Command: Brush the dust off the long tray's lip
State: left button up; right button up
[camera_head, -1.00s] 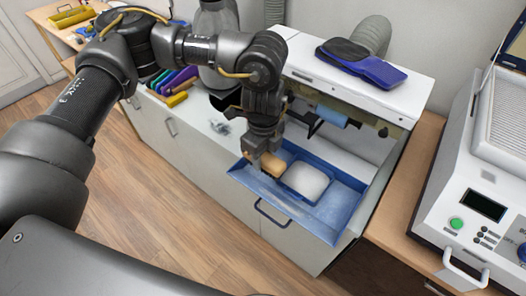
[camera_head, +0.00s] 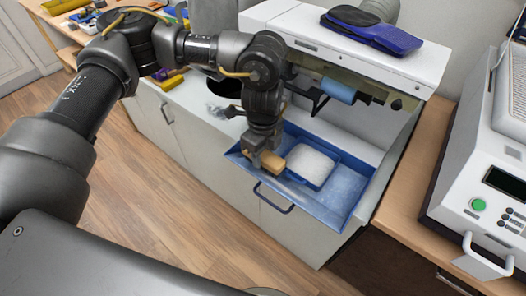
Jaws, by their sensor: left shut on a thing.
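The long blue tray (camera_head: 345,200) sticks out of the front of a white machine. Its front lip runs above a dark handle. My left gripper (camera_head: 262,160) is shut on a brush with a tan wooden body (camera_head: 271,161), at the tray's left part near the front lip. The bristles are hidden, and I cannot tell whether they touch the lip. A smaller blue dustpan-like container (camera_head: 317,182) with whitish contents (camera_head: 310,164) sits in the tray, just right of the brush. Dust on the lip is too small to make out. My right gripper is not in view.
The white machine (camera_head: 300,20) overhangs the tray, with a blue roller (camera_head: 337,90) beneath its top. A blue and black insole-like item (camera_head: 372,30) lies on top. A device with a green button (camera_head: 479,204) stands at right. The tray's right part is clear.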

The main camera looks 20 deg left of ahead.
aim_at(283, 165)
pick_arm(q)
jog(key=shift+f, duration=0.25)
dwell(0.6)
jog(key=shift+f+b, duration=0.75)
jog(key=shift+f, duration=0.25)
jog(key=shift+s+d+r+p, duration=0.1)
jog(key=shift+s+d+p, duration=0.1)
jog(key=shift+d, duration=0.2)
jog(key=shift+s+d+r+p, duration=0.1)
jog(key=shift+s+d+p, duration=0.1)
jog(key=shift+d, duration=0.2)
jog(key=shift+s+d+f, duration=0.15)
jog(key=shift+d, duration=0.5)
jog(key=shift+s+d+p, duration=0.25)
jog(key=shift+s+d, duration=0.05)
jog(key=shift+d, duration=0.4)
jog(key=shift+s+d+p, duration=0.25)
jog(key=shift+s+d, duration=0.05)
jog(key=shift+d, duration=0.4)
jog(key=shift+f, duration=0.1)
